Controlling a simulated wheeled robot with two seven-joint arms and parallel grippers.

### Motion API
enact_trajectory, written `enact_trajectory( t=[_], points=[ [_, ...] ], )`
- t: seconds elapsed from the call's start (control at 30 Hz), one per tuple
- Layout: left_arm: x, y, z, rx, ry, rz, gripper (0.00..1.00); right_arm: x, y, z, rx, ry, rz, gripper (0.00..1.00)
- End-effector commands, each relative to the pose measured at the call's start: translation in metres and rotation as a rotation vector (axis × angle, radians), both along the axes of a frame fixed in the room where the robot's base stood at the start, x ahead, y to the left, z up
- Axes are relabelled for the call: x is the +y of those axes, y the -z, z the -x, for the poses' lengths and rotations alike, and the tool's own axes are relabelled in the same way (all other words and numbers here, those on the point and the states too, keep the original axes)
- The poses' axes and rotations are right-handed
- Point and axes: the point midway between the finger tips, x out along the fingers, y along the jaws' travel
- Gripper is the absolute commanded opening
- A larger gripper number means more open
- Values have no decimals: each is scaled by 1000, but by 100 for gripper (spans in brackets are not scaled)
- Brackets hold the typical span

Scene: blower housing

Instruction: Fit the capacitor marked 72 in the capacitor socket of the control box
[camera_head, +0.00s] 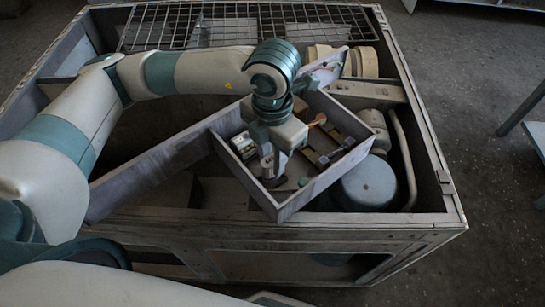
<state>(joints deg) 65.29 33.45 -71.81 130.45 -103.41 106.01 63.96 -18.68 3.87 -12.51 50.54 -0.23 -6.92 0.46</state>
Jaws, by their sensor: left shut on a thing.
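The control box (302,201) is an open grey tray with raised walls, set at an angle over the blower housing. My left gripper (271,168) reaches down inside its near left part. It is shut on a small silvery cylinder (267,160), which looks like a capacitor; no mark can be read on it. The cylinder's lower end is close to a dark round spot on the box floor, and I cannot tell whether they touch. The capacitor socket cannot be made out clearly. My right gripper is not in view.
A pale block-like part (243,146) sits left of my gripper in the box. Brown and dark fittings (325,155) lie to its right. A blue-grey round canister (369,186) and a curved pipe (404,155) stand right of the box. A wire grille (180,27) lies behind.

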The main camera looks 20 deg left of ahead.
Motion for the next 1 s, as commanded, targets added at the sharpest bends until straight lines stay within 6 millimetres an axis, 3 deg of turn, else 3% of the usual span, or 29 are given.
enact_trajectory(
  t=[0.33, 1.0],
  points=[
    [0, 5, 0, -1, 1, 0, 9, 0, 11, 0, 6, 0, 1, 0],
    [0, 9, 0, -1, 0, 0, 9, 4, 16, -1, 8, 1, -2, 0]
  ],
)
